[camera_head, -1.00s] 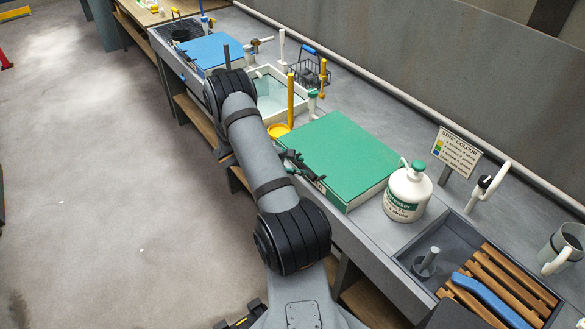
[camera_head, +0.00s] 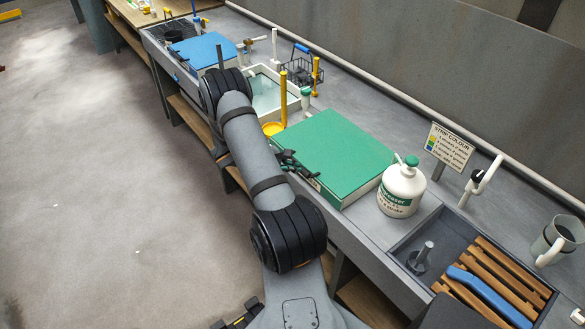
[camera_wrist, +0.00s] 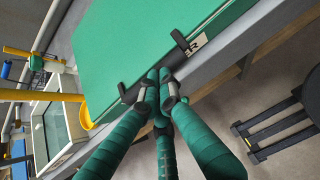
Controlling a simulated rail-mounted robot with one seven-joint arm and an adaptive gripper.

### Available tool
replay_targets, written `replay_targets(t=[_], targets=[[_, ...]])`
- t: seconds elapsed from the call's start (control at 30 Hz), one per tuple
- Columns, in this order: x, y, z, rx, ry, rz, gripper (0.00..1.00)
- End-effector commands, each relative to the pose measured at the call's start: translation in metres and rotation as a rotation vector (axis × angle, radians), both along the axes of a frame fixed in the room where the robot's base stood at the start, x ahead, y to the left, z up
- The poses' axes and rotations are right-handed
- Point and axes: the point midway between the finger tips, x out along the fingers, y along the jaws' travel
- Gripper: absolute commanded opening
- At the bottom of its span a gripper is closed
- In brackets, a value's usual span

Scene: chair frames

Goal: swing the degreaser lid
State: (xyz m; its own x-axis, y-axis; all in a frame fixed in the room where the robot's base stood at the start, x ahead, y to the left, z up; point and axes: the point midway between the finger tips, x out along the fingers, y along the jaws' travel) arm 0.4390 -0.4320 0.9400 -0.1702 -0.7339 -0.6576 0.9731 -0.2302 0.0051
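The degreaser lid (camera_head: 335,148) is a flat green panel lying level on a white tank on the bench. In the wrist view the green lid (camera_wrist: 135,45) fills the upper middle. A dark handle (camera_wrist: 181,42) runs along its front edge, with a bracket showing on either side of my fingers. My gripper (camera_head: 287,163) is at this front edge. In the wrist view the green-wrapped fingers of my gripper (camera_wrist: 158,82) come together at the handle and appear closed around it. The fingers hide the middle of the handle, so the exact contact is hidden.
A white degreaser bottle (camera_head: 402,190) stands right of the lid, by a sign (camera_head: 450,149). A yellow post (camera_head: 283,98) and an open tank (camera_head: 268,90) are beyond it. A sink tray with a wooden rack (camera_head: 505,278) is at right. The floor (camera_head: 100,200) at left is clear.

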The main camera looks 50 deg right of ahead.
Motion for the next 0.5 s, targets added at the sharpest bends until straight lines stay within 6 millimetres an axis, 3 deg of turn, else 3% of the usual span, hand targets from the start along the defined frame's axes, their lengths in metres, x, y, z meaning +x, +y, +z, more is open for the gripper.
replay_targets(t=[0.03, 0.5], targets=[[0.003, -0.009, 0.002, 0.002, -0.008, 0.013, 0.0], [0.002, -0.015, 0.048, -0.004, -0.011, 0.011, 0.0]])
